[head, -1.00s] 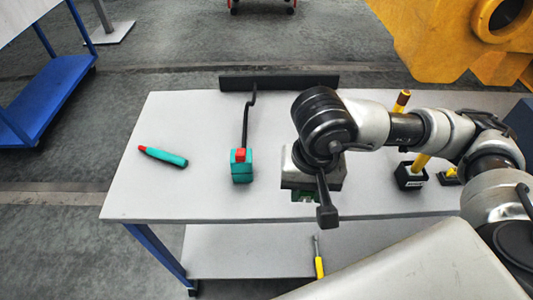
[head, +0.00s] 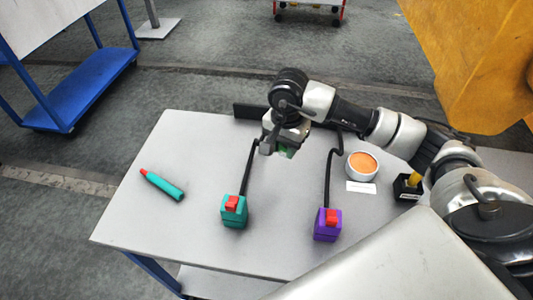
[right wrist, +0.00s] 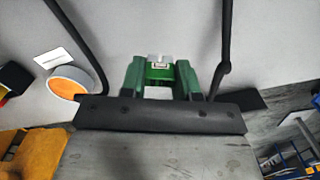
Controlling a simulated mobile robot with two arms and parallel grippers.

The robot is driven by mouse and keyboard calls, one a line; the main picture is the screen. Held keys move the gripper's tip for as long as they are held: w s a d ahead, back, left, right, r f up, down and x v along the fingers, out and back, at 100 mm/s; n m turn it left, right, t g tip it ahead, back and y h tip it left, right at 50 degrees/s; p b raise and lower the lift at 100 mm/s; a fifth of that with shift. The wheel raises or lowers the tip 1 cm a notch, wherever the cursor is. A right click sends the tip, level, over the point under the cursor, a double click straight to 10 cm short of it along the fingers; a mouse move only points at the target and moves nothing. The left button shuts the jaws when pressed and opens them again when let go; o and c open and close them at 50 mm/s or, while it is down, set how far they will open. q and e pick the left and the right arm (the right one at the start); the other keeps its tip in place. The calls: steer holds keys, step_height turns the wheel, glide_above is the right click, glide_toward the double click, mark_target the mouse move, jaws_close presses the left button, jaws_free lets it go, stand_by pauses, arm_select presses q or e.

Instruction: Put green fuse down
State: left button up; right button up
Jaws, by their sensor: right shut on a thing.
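The green fuse (head: 287,152) shows as a small patch of green under my right gripper (head: 281,143) in the head view, near the back of the table. In the right wrist view the green fuse (right wrist: 160,70) has a pale top and a small label, with dark green parts on both sides. My right gripper is shut on it. In the head view the gripper hides most of the fuse. I cannot tell whether it touches the tabletop. My left gripper is not in view.
A black bar (head: 250,112) runs along the back edge. Black cables lead to a teal block (head: 234,213) and a purple block (head: 327,228). A teal-and-red tool (head: 163,186) lies left. An orange-filled bowl (head: 362,165) and black holder (head: 407,187) stand right. The middle is clear.

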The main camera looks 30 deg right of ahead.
glide_above(269, 164)
step_height(269, 164, down, 3)
steer(key=shift+s+r+p, duration=0.15)
steer(key=shift+r+p, duration=0.05)
steer(key=shift+p, duration=0.25)
steer(key=shift+w+f, duration=0.25)
steer(key=shift+f, duration=0.05)
step_height(269, 164, down, 3)
steer(key=shift+f+p, duration=0.1)
steer(key=shift+p, duration=0.75)
steer(key=shift+f, duration=0.35)
steer(key=shift+f, duration=0.1)
steer(key=shift+f+b, duration=0.1)
steer(key=shift+b, duration=0.2)
steer(key=o, duration=1)
steer(key=shift+c, duration=0.2)
